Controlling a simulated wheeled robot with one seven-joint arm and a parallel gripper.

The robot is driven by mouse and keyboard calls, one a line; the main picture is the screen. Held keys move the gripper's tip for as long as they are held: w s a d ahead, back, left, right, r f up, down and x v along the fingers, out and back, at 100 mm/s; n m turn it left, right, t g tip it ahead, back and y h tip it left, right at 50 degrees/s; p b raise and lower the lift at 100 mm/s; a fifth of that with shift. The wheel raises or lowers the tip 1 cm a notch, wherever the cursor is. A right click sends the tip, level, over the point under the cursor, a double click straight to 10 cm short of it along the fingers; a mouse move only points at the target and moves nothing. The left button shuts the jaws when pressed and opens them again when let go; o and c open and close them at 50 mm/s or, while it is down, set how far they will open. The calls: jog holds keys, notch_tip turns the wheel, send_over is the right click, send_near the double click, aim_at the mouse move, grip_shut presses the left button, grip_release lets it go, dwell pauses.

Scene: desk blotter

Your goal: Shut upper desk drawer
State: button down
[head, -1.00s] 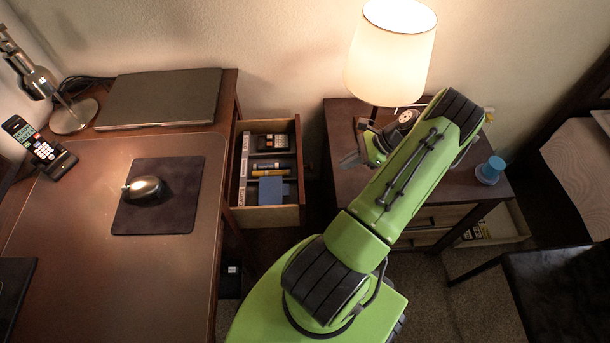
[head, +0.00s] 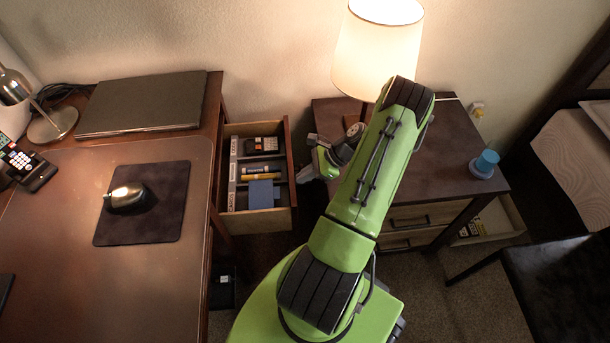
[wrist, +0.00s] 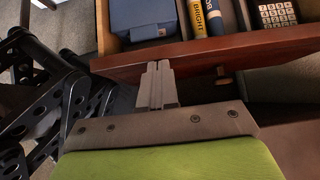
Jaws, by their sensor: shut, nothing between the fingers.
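The upper desk drawer (head: 257,219) stands open, pulled out to the right from the desk's right side. It holds a blue box (head: 263,194), yellow and blue markers and a calculator (head: 262,145). In the wrist view the drawer's reddish-brown front (wrist: 220,52) spans the upper part. My gripper (head: 304,173) is shut and empty, just right of the drawer front. In the wrist view its closed fingertips (wrist: 157,68) overlap the front's lower edge; I cannot tell whether they touch it.
The desk (head: 150,262) holds a mouse on a dark pad (head: 165,220), a laptop (head: 150,103), a phone and a metal lamp. A dark chair is at lower right.

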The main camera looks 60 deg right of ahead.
jog(key=shift+w+a, duration=0.1)
jog(key=w+a+p, duration=0.3)
jog(key=w+a, duration=0.8)
jog(key=w, duration=0.2)
jog(key=shift+w+a+p, duration=0.25)
jog(key=shift+a+p, duration=0.05)
jog(key=shift+a, duration=0.1)
